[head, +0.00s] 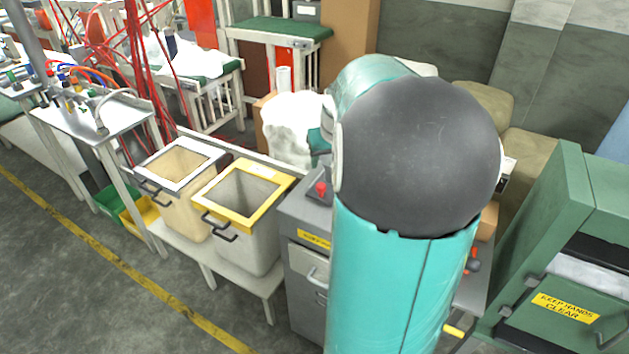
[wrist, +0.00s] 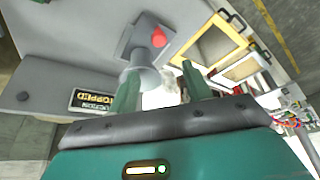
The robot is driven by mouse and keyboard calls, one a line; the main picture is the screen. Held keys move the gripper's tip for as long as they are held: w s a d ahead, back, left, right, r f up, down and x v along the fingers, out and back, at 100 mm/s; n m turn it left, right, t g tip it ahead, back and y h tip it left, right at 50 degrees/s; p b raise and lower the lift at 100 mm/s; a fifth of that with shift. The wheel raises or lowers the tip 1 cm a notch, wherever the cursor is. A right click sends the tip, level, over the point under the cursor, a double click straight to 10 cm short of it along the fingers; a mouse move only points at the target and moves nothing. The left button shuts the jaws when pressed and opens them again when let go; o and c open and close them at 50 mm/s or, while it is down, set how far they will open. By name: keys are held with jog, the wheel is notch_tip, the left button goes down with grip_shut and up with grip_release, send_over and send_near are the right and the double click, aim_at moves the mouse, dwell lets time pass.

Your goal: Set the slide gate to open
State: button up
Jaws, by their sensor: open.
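A grey plate (wrist: 133,38) with a red knob (wrist: 159,38) on a grey surface looks like the slide gate. A short grey pipe (wrist: 140,72) runs from it towards my gripper. The red knob also shows on the grey cabinet in the head view (head: 321,189), just left of my arm. My gripper (wrist: 160,72) is open and empty in the wrist view. Its two teal fingers are apart, with the pipe near the left finger; I cannot tell whether they touch. The knob appears beyond the fingertips. In the head view my arm hides most of the cabinet top.
A black sign (wrist: 92,100), upside down in the wrist view, reads "STOPPED" by the pipe. A yellow-rimmed bin (head: 250,262) and a white-rimmed bin (head: 172,212) stand left of the cabinet (head: 306,262). A green machine (head: 560,215) stands at the right.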

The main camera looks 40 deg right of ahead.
aim_at(321, 185)
jog(key=x, duration=1.3)
